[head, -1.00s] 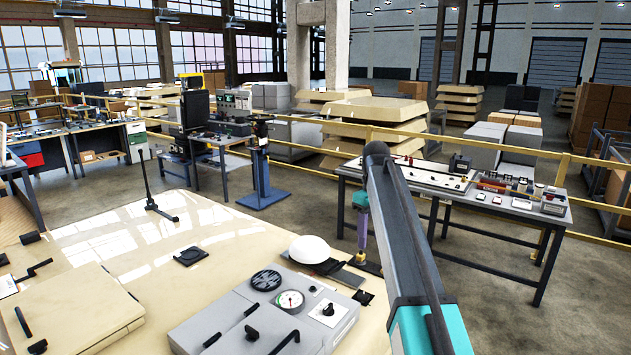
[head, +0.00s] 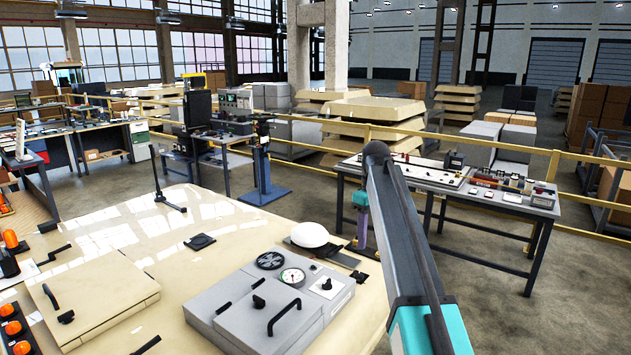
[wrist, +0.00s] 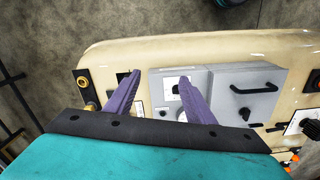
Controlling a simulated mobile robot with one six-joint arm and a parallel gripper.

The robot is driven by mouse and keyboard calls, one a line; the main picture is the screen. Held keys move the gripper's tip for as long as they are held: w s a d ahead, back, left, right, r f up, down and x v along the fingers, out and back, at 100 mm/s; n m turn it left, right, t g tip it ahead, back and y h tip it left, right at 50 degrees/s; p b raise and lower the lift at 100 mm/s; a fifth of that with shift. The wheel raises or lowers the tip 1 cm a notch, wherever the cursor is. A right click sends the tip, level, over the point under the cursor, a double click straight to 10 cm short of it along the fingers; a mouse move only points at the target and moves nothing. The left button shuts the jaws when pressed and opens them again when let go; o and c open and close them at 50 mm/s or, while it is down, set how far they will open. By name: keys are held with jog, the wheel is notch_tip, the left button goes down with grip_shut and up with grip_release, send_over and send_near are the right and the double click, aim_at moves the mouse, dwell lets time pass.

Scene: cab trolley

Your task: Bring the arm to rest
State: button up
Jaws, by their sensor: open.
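My arm reaches forward on the right side of the head view, over the edge of a cream cab roof panel (head: 115,232). My gripper (head: 361,245) hangs down at the arm's far end, partly hidden behind my own arm link. In the wrist view my gripper (wrist: 157,82) shows two purple fingers spread apart with nothing between them. Below them lies the cream panel with a grey unit (wrist: 240,90). The same grey unit (head: 240,300), with black handles and a round gauge, shows in the head view.
A white dome (head: 309,234) sits on the panel near my gripper. A thin black stand (head: 158,175) rises from its far edge. A workbench (head: 480,235) with small devices stands to the right. Orange lamps (head: 10,238) line the left edge. Bare floor lies between panel and bench.

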jog(key=s+f+m+g+b, duration=0.15)
jog(key=s+f, duration=0.45)
jog(key=f, duration=1)
jog(key=s+f+m+b, duration=0.15)
jog(key=s+f, duration=0.55)
jog(key=f, duration=0.8)
jog(key=s+f+m+g+b, duration=0.15)
jog(key=s+f, duration=0.45)
jog(key=f, duration=1)
jog(key=s+f+m+g+b, duration=0.1)
jog(key=s+f+b, duration=0.1)
jog(key=s+f, duration=0.6)
jog(key=s+f+m+g+b, duration=0.1)
jog(key=s+f+b, duration=0.1)
jog(key=s+f, duration=0.7)
jog(key=s+f+m+b, duration=0.1)
jog(key=s+f, duration=0.7)
jog(key=s, duration=1.1)
jog(key=shift+s+d+f+g+b, duration=0.15)
jog(key=shift+s+d+g+b, duration=0.25)
jog(key=shift+b, duration=0.25)
